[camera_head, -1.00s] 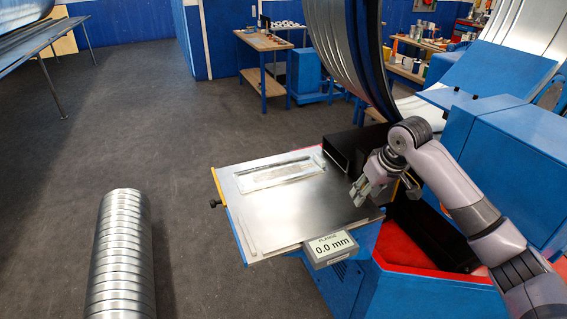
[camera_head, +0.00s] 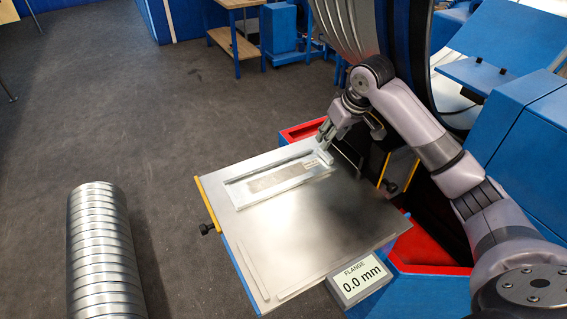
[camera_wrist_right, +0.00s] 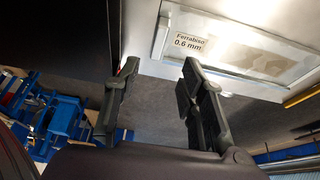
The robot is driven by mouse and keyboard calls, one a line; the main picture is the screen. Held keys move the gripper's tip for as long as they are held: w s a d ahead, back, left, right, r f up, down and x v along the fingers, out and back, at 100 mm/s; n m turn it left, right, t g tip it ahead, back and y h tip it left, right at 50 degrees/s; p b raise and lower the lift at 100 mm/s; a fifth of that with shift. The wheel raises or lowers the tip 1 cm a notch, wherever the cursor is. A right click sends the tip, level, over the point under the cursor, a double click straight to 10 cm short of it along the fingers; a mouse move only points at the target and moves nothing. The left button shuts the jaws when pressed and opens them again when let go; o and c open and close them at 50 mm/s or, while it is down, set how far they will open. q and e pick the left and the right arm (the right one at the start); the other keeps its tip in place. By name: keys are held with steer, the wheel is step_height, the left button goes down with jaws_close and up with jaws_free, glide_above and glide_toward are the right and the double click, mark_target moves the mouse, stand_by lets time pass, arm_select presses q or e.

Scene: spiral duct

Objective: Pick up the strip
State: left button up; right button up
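A thin grey strip (camera_head: 280,178) lies in a shallow, shiny tray (camera_head: 236,194) on a flat metal table (camera_head: 300,235). A small label (camera_head: 312,164) sits at the tray's right end; in the right wrist view the label (camera_wrist_right: 190,42) reads "0.6 mm". My right gripper (camera_head: 325,140) is just beyond the tray's right end, near the table's far edge. In the right wrist view its two fingers (camera_wrist_right: 157,72) are apart with nothing between them. I cannot tell its exact height above the table. My left gripper is not in view.
A display (camera_head: 361,277) reading "FLANGE 0.0 mm" is at the table's near right corner. A ribbed spiral duct (camera_head: 103,255) stands left of the table. The blue machine (camera_head: 505,120) with red parts borders the right side. Open dark floor lies to the left.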

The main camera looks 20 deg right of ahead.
mark_target(326, 153)
steer(key=shift+f, duration=0.25)
steer(key=shift+s+p+x, duration=0.25)
steer(key=shift+p+x, duration=0.85)
steer(key=shift+x, duration=0.1)
steer(key=x, duration=0.2)
steer(key=p+x, duration=0.1)
steer(key=x, duration=0.1)
steer(key=shift+d, duration=0.2)
steer(key=shift+f, duration=0.2)
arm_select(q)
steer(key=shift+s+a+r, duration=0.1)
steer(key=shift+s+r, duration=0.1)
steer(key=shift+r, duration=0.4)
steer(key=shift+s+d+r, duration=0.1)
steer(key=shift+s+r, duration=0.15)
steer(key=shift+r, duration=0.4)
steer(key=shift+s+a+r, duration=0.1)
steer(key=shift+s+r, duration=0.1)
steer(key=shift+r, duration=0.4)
arm_select(e)
jaws_close()
steer(key=shift+w+r, duration=0.1)
